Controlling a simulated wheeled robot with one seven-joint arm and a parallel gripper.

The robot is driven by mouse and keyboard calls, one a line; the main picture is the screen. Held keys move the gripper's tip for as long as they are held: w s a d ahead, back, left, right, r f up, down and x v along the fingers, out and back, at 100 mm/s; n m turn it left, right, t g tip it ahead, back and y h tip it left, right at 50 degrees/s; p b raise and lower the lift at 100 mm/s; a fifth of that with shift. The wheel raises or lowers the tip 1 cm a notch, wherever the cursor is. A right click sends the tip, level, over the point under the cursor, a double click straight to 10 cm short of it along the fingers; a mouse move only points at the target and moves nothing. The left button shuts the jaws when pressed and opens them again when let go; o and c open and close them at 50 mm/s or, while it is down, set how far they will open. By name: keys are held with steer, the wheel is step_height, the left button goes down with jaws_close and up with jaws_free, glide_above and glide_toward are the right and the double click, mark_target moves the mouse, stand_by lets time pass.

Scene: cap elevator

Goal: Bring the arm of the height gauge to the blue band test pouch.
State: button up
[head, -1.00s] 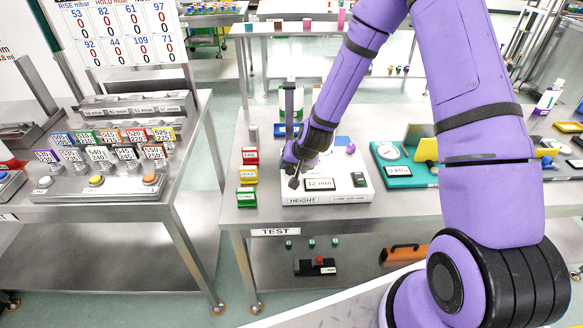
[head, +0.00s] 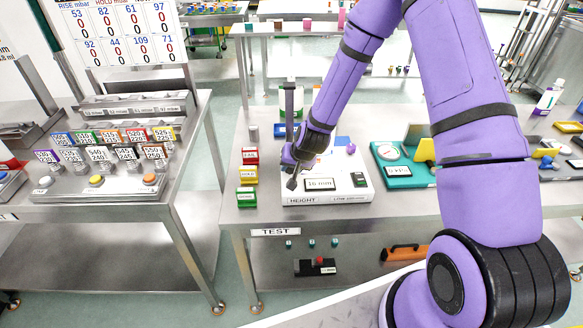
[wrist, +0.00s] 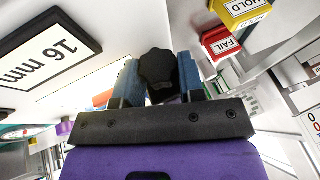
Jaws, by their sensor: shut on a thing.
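The height gauge has a white base (head: 328,195) marked HEIGHT, a dark grey upright post (head: 289,105) and a display (head: 320,184). In the wrist view the display (wrist: 45,60) reads 16 mm. My gripper (head: 292,170) is at the post's lower front. In the wrist view its two blue fingers (wrist: 159,80) are shut on a dark lobed knob (wrist: 157,66). The gauge's measuring arm is mostly hidden behind my gripper. A blue patch (head: 343,141) shows at the back of the base; I cannot tell whether it is the blue band test pouch.
Red FAIL (head: 250,156), yellow HOLD (head: 249,174) and green (head: 246,197) blocks stand left of the gauge. A teal scale (head: 392,174) stands to its right. A purple round item (head: 350,149) is near the base's back right. The bench front edge is clear.

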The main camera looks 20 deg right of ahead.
step_height(320, 180, up, 10)
steer(key=shift+f, duration=0.1)
stand_by(0.4)
steer(key=o, duration=0.8)
steer(key=shift+o, duration=0.2)
steer(key=v, duration=1.1)
stand_by(0.7)
